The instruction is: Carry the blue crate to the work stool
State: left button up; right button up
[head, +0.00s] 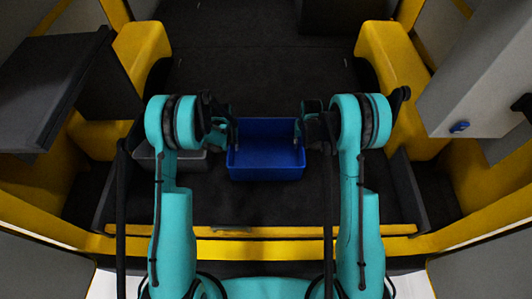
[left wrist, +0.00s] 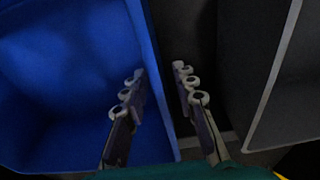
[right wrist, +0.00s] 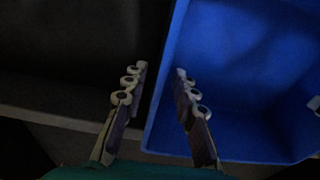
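The blue crate (head: 266,173) sits upright and looks empty on the dark floor, between my two grippers in the head view. My left gripper (left wrist: 161,78) is open at the crate's left wall, one finger on the inner side and one outside. My right gripper (right wrist: 161,75) is open at the crate's right wall, its fingers also on either side of the rim. Gaps show between the fingers and the wall, though contact is hard to judge. The crate also shows in the left wrist view (left wrist: 168,110) and the right wrist view (right wrist: 160,95). I cannot make out the work stool.
A grey bin (head: 186,166) stands just left of the crate, partly behind my left arm. Yellow-framed walls (head: 142,55) close in on both sides. A grey cabinet (head: 478,85) juts in at right. A dark box (head: 345,14) lies at the far end; the floor between is clear.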

pick_arm(q)
grip_shut()
pick_arm(e)
grip_shut()
pick_arm(q)
jog(key=shift+r, duration=0.15)
pick_arm(e)
jog(key=shift+r, duration=0.15)
